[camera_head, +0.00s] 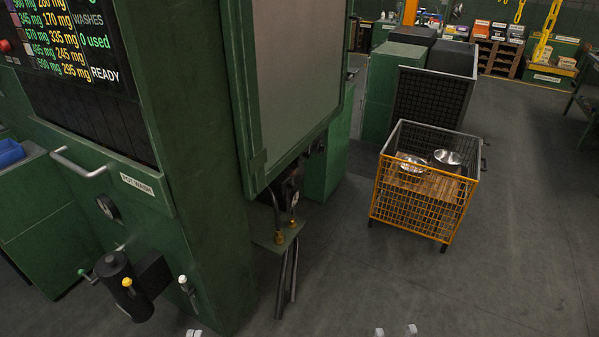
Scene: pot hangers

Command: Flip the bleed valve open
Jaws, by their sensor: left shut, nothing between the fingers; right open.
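The green pot wash machine (205,170) fills the left side of the head view. Low on its front is a black canister (118,288) with a small yellow-tipped fitting (127,282) on it. A small lever with a white tip (183,280) sits to its right, and a green-tipped handle (84,272) to its left. I cannot tell which of these is the bleed valve. My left gripper (193,333) is shut and empty at the bottom edge, below the white-tipped lever and apart from it. My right gripper (396,331) is open and empty at the bottom edge, over the floor.
A yellow mesh cart (420,203) holding metal bowls stands at right. The floor between is clear.

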